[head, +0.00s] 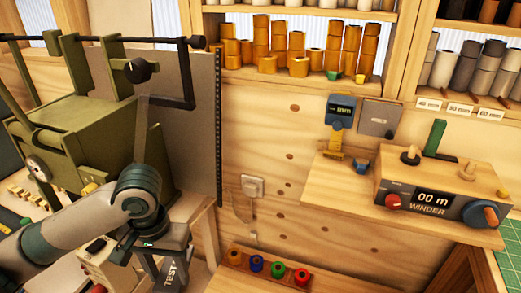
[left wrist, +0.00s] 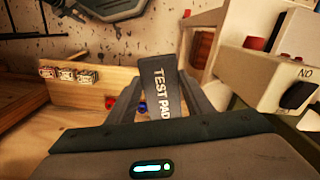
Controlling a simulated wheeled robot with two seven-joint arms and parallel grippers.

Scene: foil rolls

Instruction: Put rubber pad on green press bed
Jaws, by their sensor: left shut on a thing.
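My left gripper (head: 165,250) is shut on a black rubber pad (head: 171,272) marked TEST PAD. The pad points downward at the lower left of the head view. In the left wrist view the same pad (left wrist: 160,88) stands between the two fingers, its lettering facing the camera. An olive-green machine (head: 85,140) with a crank handle and a tall grey plate stands at the left, behind my left arm. I cannot make out a press bed on it for certain. The pad is held clear of this machine. My right gripper is not in view.
A cream box (head: 103,262) stands close beside the pad. A wooden rack with coloured knobs (head: 268,268) lies to the right. The winder (head: 432,200) sits on a wooden shelf at the right. Shelves of rolls (head: 300,45) line the back wall.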

